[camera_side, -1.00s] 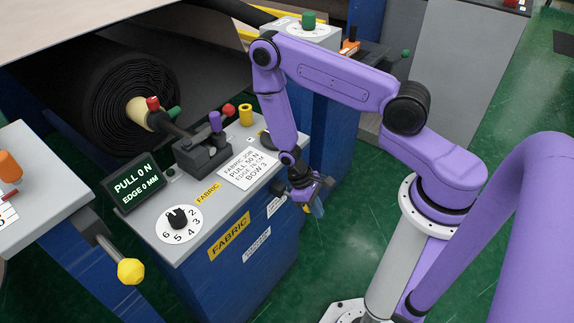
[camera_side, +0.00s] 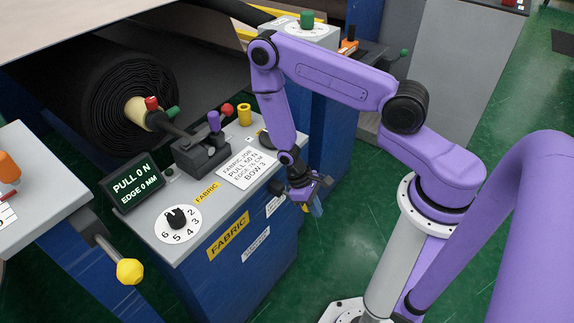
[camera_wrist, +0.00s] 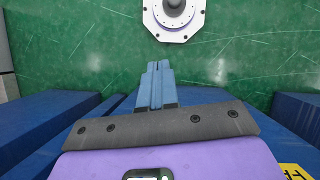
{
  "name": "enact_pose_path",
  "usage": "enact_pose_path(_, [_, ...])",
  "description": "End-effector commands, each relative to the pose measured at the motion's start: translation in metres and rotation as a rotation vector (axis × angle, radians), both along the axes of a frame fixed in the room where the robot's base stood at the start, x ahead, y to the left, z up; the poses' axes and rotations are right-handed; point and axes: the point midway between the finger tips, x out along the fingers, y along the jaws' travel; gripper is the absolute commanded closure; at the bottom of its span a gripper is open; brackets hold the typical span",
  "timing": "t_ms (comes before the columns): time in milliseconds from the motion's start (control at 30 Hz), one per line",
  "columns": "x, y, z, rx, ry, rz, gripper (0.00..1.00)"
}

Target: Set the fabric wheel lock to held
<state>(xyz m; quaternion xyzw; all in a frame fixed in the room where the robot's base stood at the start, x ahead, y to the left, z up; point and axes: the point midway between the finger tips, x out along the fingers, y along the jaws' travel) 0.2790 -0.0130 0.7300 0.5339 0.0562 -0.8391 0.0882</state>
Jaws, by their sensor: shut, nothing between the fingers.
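The fabric console (camera_side: 262,262) carries yellow FABRIC labels and stands left of my gripper. On its top are a black block (camera_side: 203,160) with a purple-tipped lever (camera_side: 214,121), a red knob (camera_side: 228,109) and a yellow knob (camera_side: 245,115). No readable label shows which part is the wheel lock or its setting. My gripper (camera_side: 316,209) hangs beyond the console's right side over the green floor, apart from every control. In the wrist view its blue fingers (camera_wrist: 156,83) are together and empty.
A black numbered dial (camera_side: 178,218) and a screen (camera_side: 134,185) reading PULL 0 N, EDGE 0 MM are on the console. A dark fabric roll (camera_side: 110,95) lies behind. A yellow ball handle (camera_side: 130,271) projects at front left.

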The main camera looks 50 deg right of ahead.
Motion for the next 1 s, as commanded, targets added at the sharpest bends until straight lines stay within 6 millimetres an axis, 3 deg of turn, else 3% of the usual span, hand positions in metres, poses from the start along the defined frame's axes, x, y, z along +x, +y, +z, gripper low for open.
enact_pose_path(167, [-0.001,0.001,0.006,0.000,-0.001,0.000,1.00])
enact_pose_path(433, [-0.008,0.007,0.042,0.001,-0.002,0.001,1.00])
enact_pose_path(800, [-0.041,0.012,0.089,0.000,-0.001,0.000,1.00])
enact_pose_path(1000, [-0.051,0.012,0.103,-0.002,-0.002,0.001,1.00])
